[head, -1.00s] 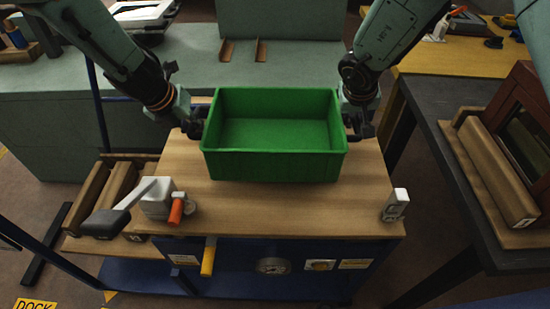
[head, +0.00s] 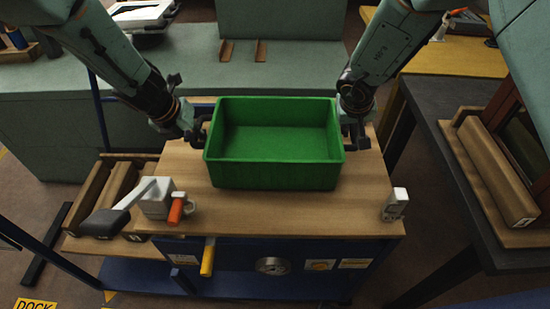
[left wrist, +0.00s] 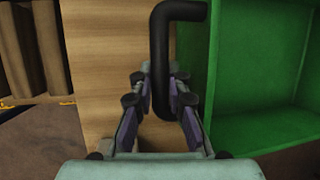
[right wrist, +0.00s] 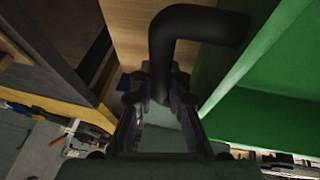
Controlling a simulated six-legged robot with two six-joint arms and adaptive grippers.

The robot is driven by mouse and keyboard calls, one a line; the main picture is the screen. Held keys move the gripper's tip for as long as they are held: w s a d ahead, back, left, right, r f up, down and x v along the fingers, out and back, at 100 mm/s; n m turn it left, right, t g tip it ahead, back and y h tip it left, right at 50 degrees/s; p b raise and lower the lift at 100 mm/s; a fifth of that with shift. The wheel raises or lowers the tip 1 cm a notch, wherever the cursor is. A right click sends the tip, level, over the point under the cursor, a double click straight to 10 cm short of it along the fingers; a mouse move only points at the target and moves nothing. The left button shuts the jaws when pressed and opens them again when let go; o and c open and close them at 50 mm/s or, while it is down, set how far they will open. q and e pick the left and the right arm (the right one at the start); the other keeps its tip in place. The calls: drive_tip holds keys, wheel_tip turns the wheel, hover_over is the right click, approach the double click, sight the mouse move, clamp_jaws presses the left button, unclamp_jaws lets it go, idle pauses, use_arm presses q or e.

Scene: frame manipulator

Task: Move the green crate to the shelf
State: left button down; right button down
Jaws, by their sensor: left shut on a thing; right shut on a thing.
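The green crate (head: 275,172) is empty and upright over the wooden top (head: 285,213) of a blue cart; I cannot tell whether its base touches the wood. My left gripper (head: 201,132) is shut on the crate's left black handle, a bent bar seen in the left wrist view (left wrist: 180,12). My right gripper (head: 355,136) is shut on the right black handle, which shows in the right wrist view (right wrist: 205,22). The crate hides part of the cart top. I cannot tell which surface is the shelf.
A grey-green bench (head: 300,58) with two brown brackets (head: 243,51) stands behind the cart. A grey device with an orange part (head: 157,200) and a small white block (head: 396,204) sit on the cart's front corners. A dark table (head: 450,150) stands right.

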use_arm(q)
drive_tip(key=shift+f, duration=0.6)
use_arm(e)
drive_tip(key=shift+w+a+f, duration=0.1)
drive_tip(key=shift+f, duration=0.5)
use_arm(q)
drive_tip(key=c, duration=1.3)
unclamp_jaws()
drive_tip(key=shift+r, duration=0.1)
use_arm(e)
drive_tip(key=c, duration=1.3)
unclamp_jaws()
use_arm(q)
drive_tip(key=v, duration=0.7)
drive_tip(key=shift+s+a+r, duration=0.1)
drive_tip(key=shift+s+r, duration=0.05)
drive_tip(key=shift+r, duration=0.25)
drive_tip(key=shift+s, duration=0.1)
use_arm(e)
drive_tip(key=v, duration=1.2)
drive_tip(key=shift+r, duration=0.1)
